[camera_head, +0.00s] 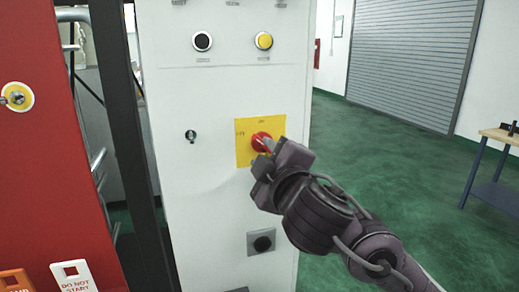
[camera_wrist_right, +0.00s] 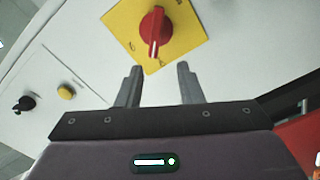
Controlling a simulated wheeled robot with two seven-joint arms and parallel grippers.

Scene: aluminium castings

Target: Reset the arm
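My right arm comes in from the lower right in the head view. Its gripper (camera_head: 264,160) is in front of the red rotary switch (camera_head: 261,141) on a yellow plate (camera_head: 245,128) on the white cabinet. In the right wrist view the two fingers (camera_wrist_right: 158,85) stand apart with nothing between them. The red switch (camera_wrist_right: 155,31) and yellow plate (camera_wrist_right: 120,22) are beyond the fingertips there. The switch handle shows a white line. Contact between fingers and switch cannot be told for sure. My left gripper is in neither view.
The white cabinet (camera_head: 210,225) has a black button (camera_head: 202,41), a yellow button (camera_head: 264,41), a key switch (camera_head: 191,135) and a dark lower knob (camera_head: 262,243). A red panel (camera_head: 45,170) stands at left. A workbench (camera_head: 500,135) is at right. Green floor (camera_head: 400,160) is clear between.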

